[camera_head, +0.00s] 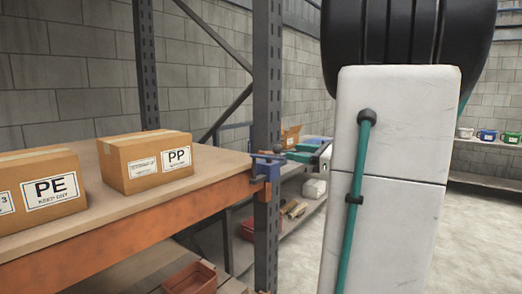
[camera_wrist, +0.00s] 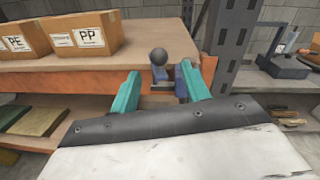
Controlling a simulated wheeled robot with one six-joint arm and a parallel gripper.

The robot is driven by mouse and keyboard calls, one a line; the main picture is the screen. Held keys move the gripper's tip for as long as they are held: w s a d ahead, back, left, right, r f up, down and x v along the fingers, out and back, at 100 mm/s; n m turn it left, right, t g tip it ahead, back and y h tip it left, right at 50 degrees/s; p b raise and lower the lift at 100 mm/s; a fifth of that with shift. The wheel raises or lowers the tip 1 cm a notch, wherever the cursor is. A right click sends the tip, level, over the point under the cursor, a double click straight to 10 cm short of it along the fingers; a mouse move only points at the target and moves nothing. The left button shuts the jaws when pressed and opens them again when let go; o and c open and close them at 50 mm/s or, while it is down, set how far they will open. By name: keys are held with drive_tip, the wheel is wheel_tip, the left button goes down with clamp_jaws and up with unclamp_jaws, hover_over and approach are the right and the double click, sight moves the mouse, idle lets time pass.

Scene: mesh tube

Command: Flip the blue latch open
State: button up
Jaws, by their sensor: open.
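The blue latch (camera_head: 266,170) is mounted on the grey rack post at the right end of the orange shelf beam. In the wrist view the blue latch (camera_wrist: 183,83) shows between my fingers, with a dark round knob (camera_wrist: 158,57) at its far end. My gripper (camera_head: 297,152) has teal fingers and is just right of the latch in the head view. In the wrist view my gripper (camera_wrist: 160,72) is open, one finger on each side of the latch. I cannot tell whether a finger touches it. The lower part of the latch is partly hidden by my gripper.
Cardboard boxes marked PE (camera_head: 45,187) and PP (camera_head: 146,162) stand on the wooden shelf (camera_head: 130,207). The grey rack post (camera_head: 267,80) rises close to my gripper. An orange-brown bin (camera_head: 190,279) sits on the lower shelf. The floor at right is clear.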

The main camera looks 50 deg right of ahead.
sight(278, 149)
drive_tip(key=w, duration=0.4)
drive_tip(key=w+a, duration=0.1)
drive_tip(key=w, duration=0.2)
drive_tip(key=shift+w+a, duration=0.1)
clamp_jaws()
